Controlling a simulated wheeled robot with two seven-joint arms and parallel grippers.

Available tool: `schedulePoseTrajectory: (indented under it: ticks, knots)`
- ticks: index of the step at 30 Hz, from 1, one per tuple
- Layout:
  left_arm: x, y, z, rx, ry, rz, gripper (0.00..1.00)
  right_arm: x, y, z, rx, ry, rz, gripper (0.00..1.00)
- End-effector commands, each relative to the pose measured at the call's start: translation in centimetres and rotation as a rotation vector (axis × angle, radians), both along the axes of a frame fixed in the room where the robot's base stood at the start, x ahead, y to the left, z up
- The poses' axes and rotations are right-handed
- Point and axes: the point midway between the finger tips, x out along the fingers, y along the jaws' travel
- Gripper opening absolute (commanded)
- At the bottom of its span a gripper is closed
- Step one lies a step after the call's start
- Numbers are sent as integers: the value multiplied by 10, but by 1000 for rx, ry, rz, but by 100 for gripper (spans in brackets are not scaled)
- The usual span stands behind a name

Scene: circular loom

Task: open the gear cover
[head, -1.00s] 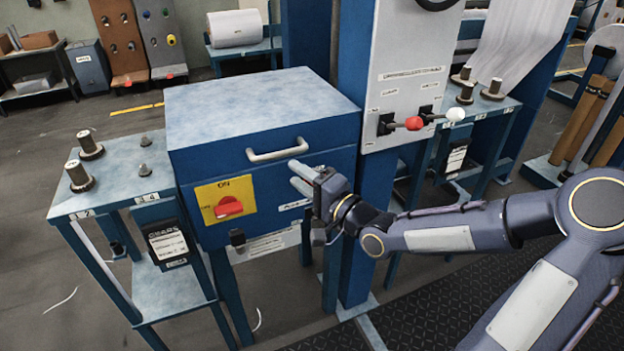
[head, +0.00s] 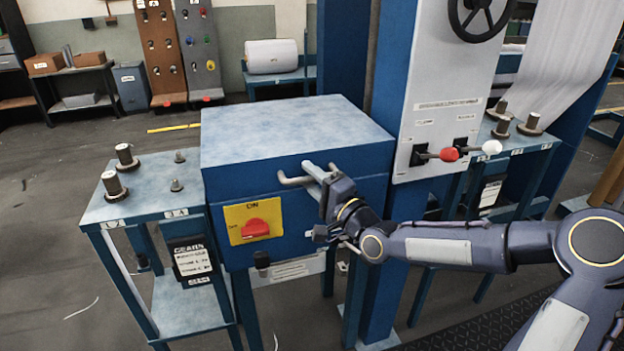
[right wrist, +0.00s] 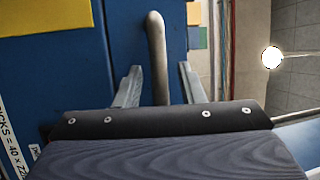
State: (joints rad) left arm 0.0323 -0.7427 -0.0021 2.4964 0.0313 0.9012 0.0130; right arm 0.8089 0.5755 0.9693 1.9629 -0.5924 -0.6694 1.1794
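The gear cover (head: 290,132) is the blue box lid with a pale top, and it looks closed. A grey bar handle (head: 291,181) is on its front face. My right gripper (head: 318,169) is at the handle, its fingers pointing at the box front. In the right wrist view the handle (right wrist: 157,55) runs between the two open fingers (right wrist: 161,88), with a gap on each side. The gripper hides part of the handle in the head view. My left gripper is not in view.
A yellow plate with a red switch (head: 254,227) sits on the box front, left of the gripper. A side table (head: 142,198) with metal pegs stands left. A white panel with red (head: 450,154) and white (head: 492,147) knobbed levers stands right.

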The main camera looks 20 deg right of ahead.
Motion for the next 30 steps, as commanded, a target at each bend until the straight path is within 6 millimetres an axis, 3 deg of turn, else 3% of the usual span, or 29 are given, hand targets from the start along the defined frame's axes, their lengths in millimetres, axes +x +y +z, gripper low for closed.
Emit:
schedulePoseTrajectory:
  ticks: [1,8,20,26,30]
  knots:
    - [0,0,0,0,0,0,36,0,0,0,0,0,0,31]
    - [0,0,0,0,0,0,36,0,0,0,0,1,0,0]
    - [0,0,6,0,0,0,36,0,0,6,-1,9,0,0]
    - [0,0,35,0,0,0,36,3,0,33,-2,51,-1,0]
    - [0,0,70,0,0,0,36,8,0,64,-3,111,-2,0]
